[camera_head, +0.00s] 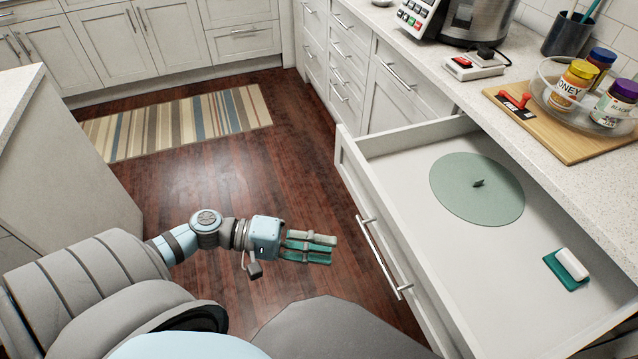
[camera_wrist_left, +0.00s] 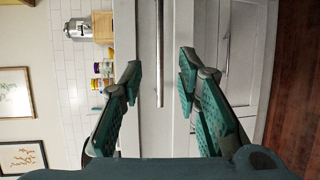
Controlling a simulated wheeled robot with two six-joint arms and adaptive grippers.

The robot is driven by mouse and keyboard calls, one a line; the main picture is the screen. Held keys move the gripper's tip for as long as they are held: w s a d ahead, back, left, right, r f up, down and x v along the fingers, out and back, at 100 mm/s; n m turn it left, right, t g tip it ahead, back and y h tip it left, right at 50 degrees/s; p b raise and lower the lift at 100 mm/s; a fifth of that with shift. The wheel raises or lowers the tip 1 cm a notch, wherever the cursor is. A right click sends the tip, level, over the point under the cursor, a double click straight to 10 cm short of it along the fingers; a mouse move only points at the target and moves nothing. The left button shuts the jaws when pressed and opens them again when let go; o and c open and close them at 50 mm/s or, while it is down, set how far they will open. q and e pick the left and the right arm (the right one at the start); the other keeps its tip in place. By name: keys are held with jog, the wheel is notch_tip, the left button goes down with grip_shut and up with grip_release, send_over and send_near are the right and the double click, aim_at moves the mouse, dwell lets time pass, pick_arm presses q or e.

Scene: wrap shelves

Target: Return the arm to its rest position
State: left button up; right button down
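My left arm comes in from the left in the head view, over the dark wood floor. My left gripper (camera_head: 333,249) is beside the front of the open drawer (camera_head: 398,143) and apart from its handle (camera_head: 383,258). In the left wrist view my left gripper (camera_wrist_left: 160,72) has its teal fingers spread, with nothing between them. Behind them are the drawer fronts. My right gripper is in neither view.
Inside the drawer lie a round green lid (camera_head: 465,205) and a small white-and-green item (camera_head: 571,264). The counter (camera_head: 470,95) bears a cutting board (camera_head: 560,143), jars in a glass bowl and appliances. A striped rug (camera_head: 178,122) lies on open floor.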

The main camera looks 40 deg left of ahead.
pick_arm(q)
jog(key=shift+a, duration=0.1)
dwell(0.4)
jog(key=s+a+f+m+g+y, duration=0.1)
jog(key=s+a+f+y, duration=0.1)
jog(key=a+f+y, duration=0.6)
jog(key=s+a+f+g+y, duration=0.1)
jog(key=s+a+f+y, duration=0.15)
jog(key=a+f, duration=0.95)
jog(key=s+f+m+g+y+p, duration=0.2)
jog(key=s+f+y, duration=0.2)
jog(key=s+f, duration=0.4)
jog(key=s+d+f+m+g+y+p, duration=0.15)
jog(key=s+d+f+m, duration=0.3)
jog(key=s+f, duration=0.55)
jog(key=s+d+g+h, duration=0.1)
jog(key=s+d, duration=0.3)
jog(key=d, duration=0.6)
jog(key=shift+s+d+r+g+h+p, duration=0.15)
jog(key=shift+r+g+h+p, duration=0.1)
jog(key=shift+g+h+p, duration=0.1)
